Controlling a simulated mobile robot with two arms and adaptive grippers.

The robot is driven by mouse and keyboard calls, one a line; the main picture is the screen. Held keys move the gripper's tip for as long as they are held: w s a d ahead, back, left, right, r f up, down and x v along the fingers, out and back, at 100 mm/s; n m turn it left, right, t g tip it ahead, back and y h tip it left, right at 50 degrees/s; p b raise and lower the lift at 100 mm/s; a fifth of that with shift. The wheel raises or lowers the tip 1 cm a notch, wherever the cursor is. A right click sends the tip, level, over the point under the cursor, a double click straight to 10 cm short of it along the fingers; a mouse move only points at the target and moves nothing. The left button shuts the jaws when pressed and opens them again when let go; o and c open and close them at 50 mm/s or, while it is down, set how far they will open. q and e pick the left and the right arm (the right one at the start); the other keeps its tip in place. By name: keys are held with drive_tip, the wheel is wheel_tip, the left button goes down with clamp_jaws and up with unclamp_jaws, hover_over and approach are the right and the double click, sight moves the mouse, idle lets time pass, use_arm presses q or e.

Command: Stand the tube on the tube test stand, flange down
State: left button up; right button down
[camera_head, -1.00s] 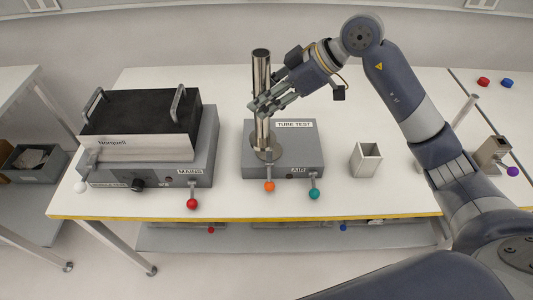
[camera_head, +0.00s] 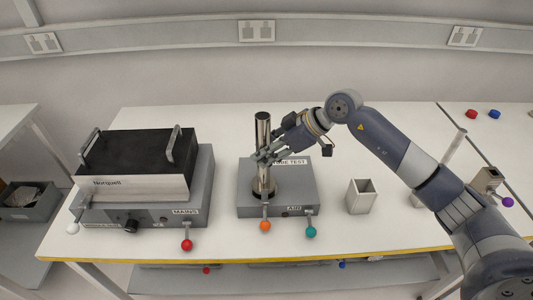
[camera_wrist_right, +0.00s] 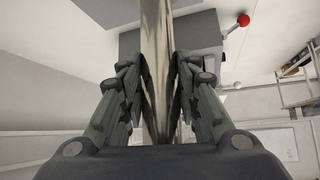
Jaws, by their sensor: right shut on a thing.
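The tube (camera_head: 263,136) is a shiny metal cylinder standing upright, with its wide flange at the bottom. The flange is at the top face of the grey tube test stand (camera_head: 298,195), at its left part; I cannot tell whether it rests fully on it. My right gripper (camera_head: 264,157) is shut on the tube around its middle, coming from the right. In the right wrist view the tube (camera_wrist_right: 156,60) runs between the two fingers (camera_wrist_right: 160,85). My left gripper is not in view.
An orange knob (camera_head: 265,226) and a teal knob (camera_head: 311,232) stick out at the stand's front. An open square holder (camera_head: 361,196) stands to the right. The table behind the stand is clear.

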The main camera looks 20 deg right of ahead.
drive_tip(key=shift+w+f, duration=0.1)
drive_tip(key=shift+f, duration=0.55)
drive_tip(key=c, duration=1.2)
unclamp_jaws()
drive_tip(key=shift+f, duration=0.15)
drive_tip(key=b+v, duration=0.2)
drive_tip(key=v, duration=1)
drive_tip(key=shift+r, duration=0.2)
